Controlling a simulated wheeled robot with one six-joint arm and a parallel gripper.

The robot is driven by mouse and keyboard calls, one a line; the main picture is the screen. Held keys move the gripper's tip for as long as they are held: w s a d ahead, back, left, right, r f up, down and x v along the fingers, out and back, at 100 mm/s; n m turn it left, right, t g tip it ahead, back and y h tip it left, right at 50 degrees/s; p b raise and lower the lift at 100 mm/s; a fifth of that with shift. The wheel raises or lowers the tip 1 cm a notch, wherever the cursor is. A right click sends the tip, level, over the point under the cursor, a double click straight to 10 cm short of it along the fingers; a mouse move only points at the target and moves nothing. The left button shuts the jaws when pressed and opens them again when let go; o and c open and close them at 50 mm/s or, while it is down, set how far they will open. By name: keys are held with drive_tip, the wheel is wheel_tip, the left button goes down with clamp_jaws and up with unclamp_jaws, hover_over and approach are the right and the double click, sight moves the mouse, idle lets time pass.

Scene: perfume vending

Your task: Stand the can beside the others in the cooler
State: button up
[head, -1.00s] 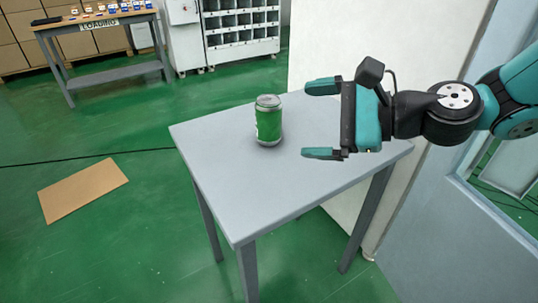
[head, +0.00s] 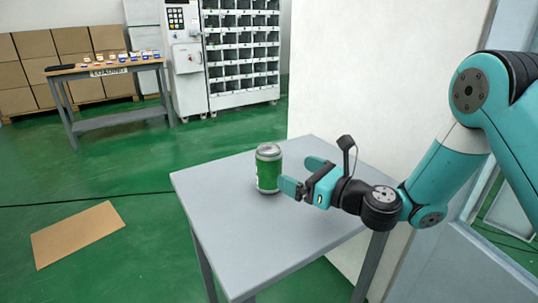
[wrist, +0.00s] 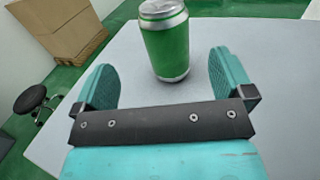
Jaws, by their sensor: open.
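A green can (head: 268,170) with silver ends stands upright on a small grey table (head: 290,235). My gripper (head: 300,174) is open and sits low over the table, to the right of the can in the head view, with its jaws facing it. In the wrist view the can (wrist: 165,42) stands ahead, roughly midway between the two teal fingers (wrist: 165,82), mostly beyond their tips. A gap shows on both sides, and nothing is held. No cooler or other cans can be made out in these frames.
A white wall panel (head: 335,75) stands right behind the table. At the back are a workbench (head: 110,68) with small boxes, a keypad cabinet (head: 185,70) and a rack of compartments (head: 240,55). A cardboard sheet (head: 77,234) lies on the green floor.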

sight(277, 164)
drive_tip(key=a+p, duration=0.1)
drive_tip(key=p, duration=0.1)
drive_tip(key=w+p, duration=0.1)
drive_tip(key=shift+w+a+r+p, duration=0.15)
drive_tip(key=shift+a+r+p, duration=0.15)
drive_tip(key=shift+a+p, duration=0.1)
drive_tip(key=shift+f+p+x, duration=0.15)
drive_tip(key=shift+p+x, duration=0.05)
drive_tip(key=shift+x, duration=0.4)
drive_tip(key=shift+f+p+x, duration=0.15)
drive_tip(key=shift+p+x, duration=0.05)
drive_tip(key=shift+x, duration=0.4)
drive_tip(key=shift+w+d+p+x, duration=0.1)
drive_tip(key=shift+w+p+x, duration=0.1)
drive_tip(key=shift+x, duration=1.15)
drive_tip(key=shift+w+d+p+x, duration=0.1)
drive_tip(key=shift+d+p+x, duration=0.05)
drive_tip(key=shift+x, duration=1.2)
drive_tip(key=c, duration=1.3)
